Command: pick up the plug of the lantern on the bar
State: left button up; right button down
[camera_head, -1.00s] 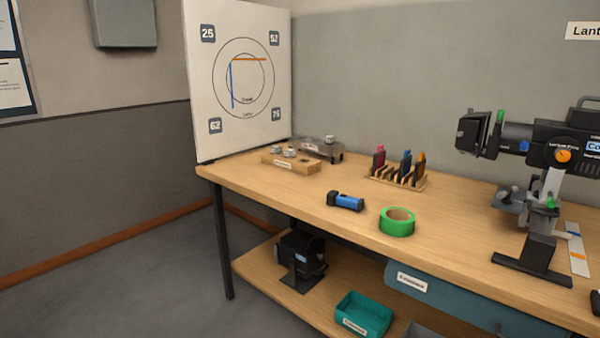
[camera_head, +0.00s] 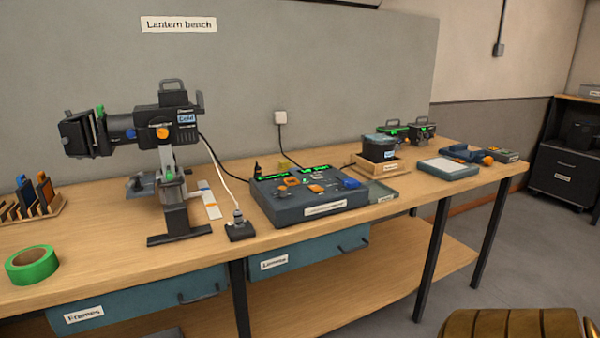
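A black lantern (camera_head: 160,128) is mounted on an upright stand (camera_head: 178,212) on the bench, left of the middle. A dark cable (camera_head: 212,153) also leaves the lantern and runs toward a black connector (camera_head: 257,170) behind the control desk. I cannot tell for certain which end is the lantern's plug. Neither of my grippers is in view.
A control desk (camera_head: 309,206) with faders stands right of the block. A green tape roll (camera_head: 32,265) lies at left. A black pot on a wooden box (camera_head: 377,167) and a pale pad (camera_head: 448,170) are farther right. Bare bench top lies between tape and stand.

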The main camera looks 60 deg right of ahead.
aim_at(259, 172)
jog(key=z, duration=1.45)
